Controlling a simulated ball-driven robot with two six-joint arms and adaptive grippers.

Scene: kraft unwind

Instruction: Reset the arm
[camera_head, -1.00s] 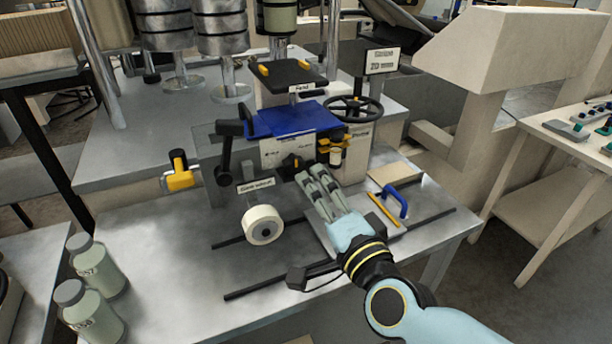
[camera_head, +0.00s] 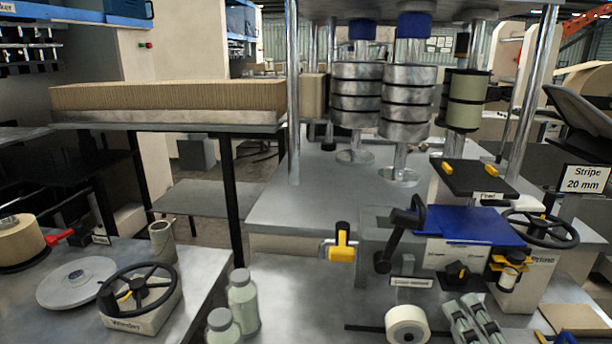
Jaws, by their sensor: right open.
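My right gripper (camera_head: 463,306) shows at the bottom right, its grey-green fingers pointing away from me toward the blue-topped machine (camera_head: 470,228). Its fingers are open, and I see nothing held between them. The palm and most of the right arm are cut off by the bottom edge. A white tape roll (camera_head: 407,325) is left of the gripper, apart from it. My left gripper is not in view.
The feed handwheel (camera_head: 540,230) and a yellow-handled lever (camera_head: 342,243) flank the machine. Two capped bottles (camera_head: 243,301) stand at bottom centre. A winder handwheel (camera_head: 138,295) is on the left bench. Tall metal rollers (camera_head: 408,100) rise behind.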

